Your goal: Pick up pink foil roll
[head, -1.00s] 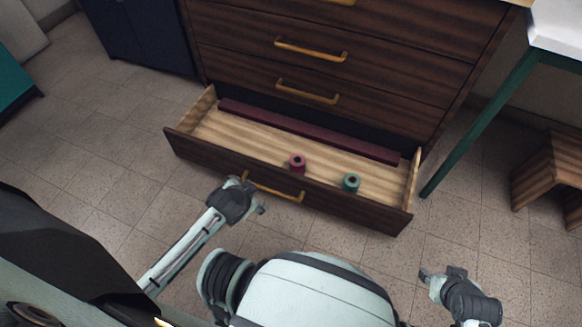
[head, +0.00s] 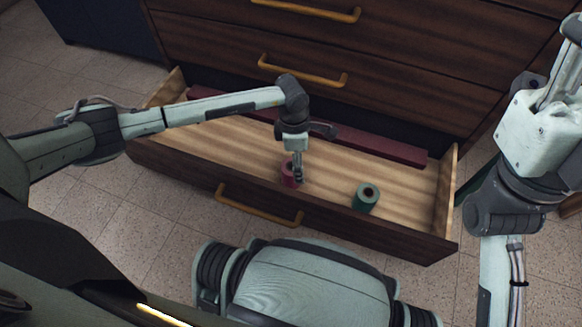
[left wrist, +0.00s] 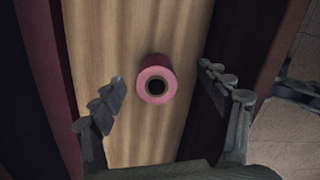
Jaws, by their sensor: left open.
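The pink foil roll (head: 288,173) stands in the open bottom drawer (head: 400,235), partly hidden by my left gripper in the head view. In the left wrist view the pink foil roll (left wrist: 156,80) shows its round end and dark core hole, on the pale wood floor of the drawer. My left gripper (head: 298,178) points down over the roll. In the left wrist view its fingers (left wrist: 165,95) are spread wide, one to each side of the roll, and nothing is held. My right gripper (head: 572,50) is raised at the right edge, partly cut off.
A teal roll (head: 366,197) stands in the drawer to the right of the pink one. A long dark red bar (head: 370,145) lies along the back of the drawer. The drawer's front wall and handle (head: 258,207) are close to the left gripper.

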